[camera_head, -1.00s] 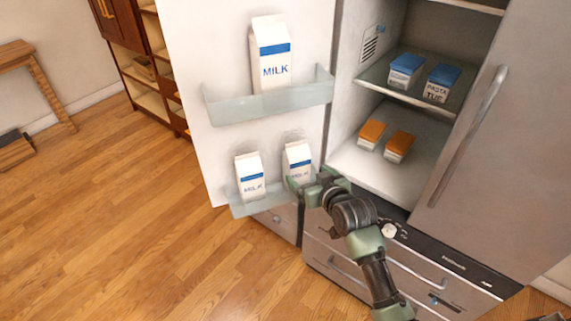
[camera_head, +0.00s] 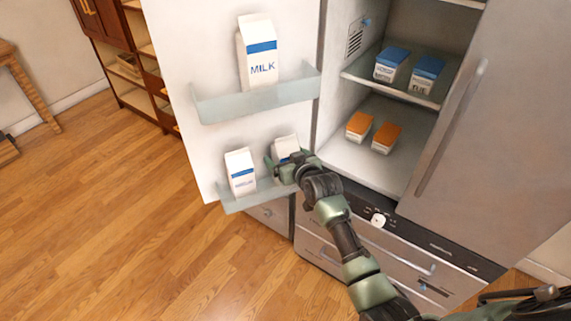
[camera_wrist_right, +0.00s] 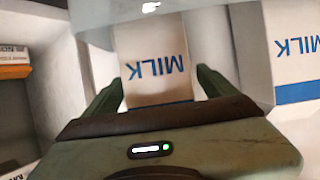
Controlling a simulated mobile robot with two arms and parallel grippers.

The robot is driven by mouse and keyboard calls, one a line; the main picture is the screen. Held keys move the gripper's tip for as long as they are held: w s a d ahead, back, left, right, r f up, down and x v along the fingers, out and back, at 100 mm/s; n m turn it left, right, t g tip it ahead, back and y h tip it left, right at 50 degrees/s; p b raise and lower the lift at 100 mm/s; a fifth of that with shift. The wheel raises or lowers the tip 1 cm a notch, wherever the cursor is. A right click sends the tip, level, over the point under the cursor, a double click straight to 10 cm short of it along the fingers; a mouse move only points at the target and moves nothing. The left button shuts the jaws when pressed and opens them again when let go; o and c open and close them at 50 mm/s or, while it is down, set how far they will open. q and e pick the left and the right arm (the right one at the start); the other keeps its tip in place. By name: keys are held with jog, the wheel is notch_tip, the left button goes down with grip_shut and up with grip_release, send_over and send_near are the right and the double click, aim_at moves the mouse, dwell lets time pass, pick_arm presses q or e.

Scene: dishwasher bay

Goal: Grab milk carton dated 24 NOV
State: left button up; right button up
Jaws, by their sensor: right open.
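Three white milk cartons with blue bands stand in the open fridge door: a large one (camera_head: 258,55) on the upper shelf, and a left one (camera_head: 240,172) and a right one (camera_head: 285,146) on the lower shelf. No date is legible on any of them. My right gripper (camera_head: 284,164) is open at the right lower carton and hides its lower part. In the right wrist view, this carton (camera_wrist_right: 153,55) appears upside down between the spread fingers of the gripper (camera_wrist_right: 158,85). The neighbouring carton (camera_wrist_right: 296,50) is at the right edge. My left gripper is out of view.
The lower clear door shelf (camera_head: 236,203) and upper door shelf (camera_head: 215,108) have raised rims around the cartons. Inside the fridge are two blue-topped boxes (camera_head: 391,62) and two orange-topped boxes (camera_head: 359,125). Wooden floor at the left is open.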

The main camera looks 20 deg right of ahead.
jog(key=c, duration=1.9)
jog(key=shift+w+r, duration=0.1)
jog(key=shift+r, duration=0.1)
grip_shut()
